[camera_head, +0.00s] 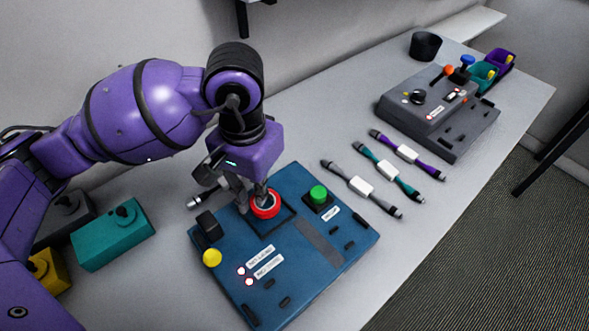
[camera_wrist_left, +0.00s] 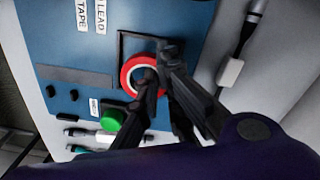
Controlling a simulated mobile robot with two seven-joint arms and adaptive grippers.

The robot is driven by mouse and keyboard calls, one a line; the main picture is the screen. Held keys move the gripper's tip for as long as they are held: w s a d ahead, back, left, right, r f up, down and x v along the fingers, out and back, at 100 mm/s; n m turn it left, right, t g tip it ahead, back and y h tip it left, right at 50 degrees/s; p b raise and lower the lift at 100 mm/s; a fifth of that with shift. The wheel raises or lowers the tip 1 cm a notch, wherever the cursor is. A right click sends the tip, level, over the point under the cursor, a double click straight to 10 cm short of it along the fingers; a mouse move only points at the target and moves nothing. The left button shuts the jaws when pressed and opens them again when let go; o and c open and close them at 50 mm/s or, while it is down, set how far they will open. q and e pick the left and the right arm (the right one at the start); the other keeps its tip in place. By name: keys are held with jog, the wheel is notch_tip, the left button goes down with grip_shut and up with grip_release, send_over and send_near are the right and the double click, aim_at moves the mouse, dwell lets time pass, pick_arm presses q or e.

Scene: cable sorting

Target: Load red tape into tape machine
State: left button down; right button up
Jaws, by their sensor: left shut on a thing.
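The red tape (camera_head: 265,205) is a red ring with a white inner band. It sits at the square black recess of the blue tape machine (camera_head: 330,262); whether it is fully seated I cannot tell. My left gripper (camera_head: 257,194) is above the machine, its fingertips shut on the tape's rim. In the left wrist view the red tape (camera_wrist_left: 140,72) lies within the black square frame, with the gripper's fingers (camera_wrist_left: 158,72) over its edge. The machine has a green button (camera_head: 318,193), a yellow knob (camera_head: 212,257) and two lit red lights beside labels. My right gripper is not in view.
Several cables with white tags, including a teal one (camera_head: 389,168), lie right of the machine. A grey control box (camera_head: 420,120), a black cup (camera_head: 425,45) and small bins (camera_head: 500,60) stand farther back. Teal (camera_head: 112,237) and yellow boxes stand at the left.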

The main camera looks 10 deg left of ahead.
pick_arm(q)
jog(key=shift+f, duration=0.3)
jog(key=shift+f+b, duration=0.5)
jog(key=shift+b, duration=0.1)
jog(key=shift+f, duration=0.1)
jog(key=c, duration=1.9)
grip_release()
jog(key=shift+c, duration=0.2)
jog(key=shift+r, duration=0.2)
